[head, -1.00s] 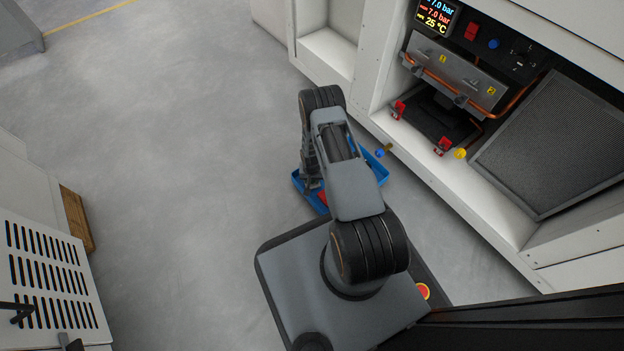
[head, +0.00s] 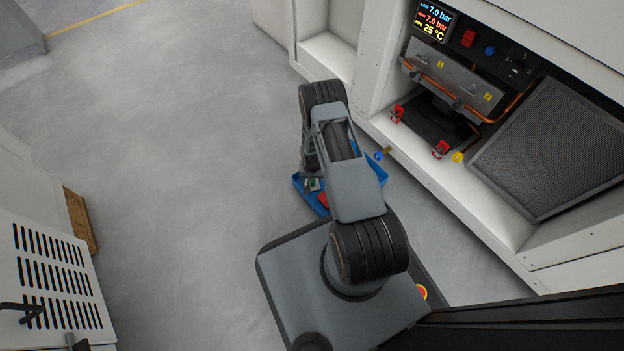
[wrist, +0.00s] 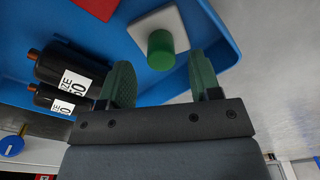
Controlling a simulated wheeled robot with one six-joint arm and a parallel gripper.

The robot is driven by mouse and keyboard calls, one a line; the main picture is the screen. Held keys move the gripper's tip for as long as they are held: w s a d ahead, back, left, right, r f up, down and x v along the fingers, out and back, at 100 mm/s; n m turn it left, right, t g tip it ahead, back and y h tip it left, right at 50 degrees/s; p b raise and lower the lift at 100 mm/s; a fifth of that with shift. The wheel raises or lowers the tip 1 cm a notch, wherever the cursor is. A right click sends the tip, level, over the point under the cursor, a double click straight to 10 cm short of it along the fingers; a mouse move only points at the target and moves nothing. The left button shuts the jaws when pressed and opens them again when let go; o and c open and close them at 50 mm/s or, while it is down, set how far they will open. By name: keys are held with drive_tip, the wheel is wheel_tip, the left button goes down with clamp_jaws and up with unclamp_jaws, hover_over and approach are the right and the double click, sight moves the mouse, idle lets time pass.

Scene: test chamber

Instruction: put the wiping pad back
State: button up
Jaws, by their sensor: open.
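The wiping pad, a pale square plate with a green cylindrical knob (wrist: 160,48), lies in the blue tray (wrist: 60,25) in the wrist view. A small pale and green patch of it (head: 313,185) shows beside my arm in the head view. My gripper (wrist: 160,80) is open and empty, its two green-padded fingers spread apart. The knob appears beyond the fingertips, roughly in line with the gap between them, and not gripped. In the head view, my arm hides the gripper and part of the tray (head: 380,172).
Two black cylinders with white labels (wrist: 68,72) and a red item (wrist: 97,8) are in the tray. A white cabinet bay with a metal block (head: 455,80) and a mesh panel (head: 555,145) stands to the right. Open grey floor (head: 180,150) lies left.

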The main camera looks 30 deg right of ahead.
wheel_tip(320, 180, up, 8)
drive_tip(key=p, duration=0.3)
wheel_tip(320, 180, up, 13)
drive_tip(key=n, duration=0.1)
hover_over(312, 181)
drive_tip(key=w+a, duration=0.2)
wheel_tip(312, 181, up, 15)
drive_tip(key=s+a+n+t, duration=0.1)
drive_tip(key=s+a, duration=0.1)
drive_tip(key=s+a+r+n+t, duration=0.1)
drive_tip(key=s+a+r+n, duration=0.2)
drive_tip(key=s+r, duration=1.2)
drive_tip(key=shift+s+a, duration=0.45)
drive_tip(key=shift+a, duration=0.65)
wheel_tip(312, 181, up, 39)
drive_tip(key=t+p, duration=0.1)
drive_tip(key=p, duration=3.6)
drive_tip(key=shift+a, duration=0.25)
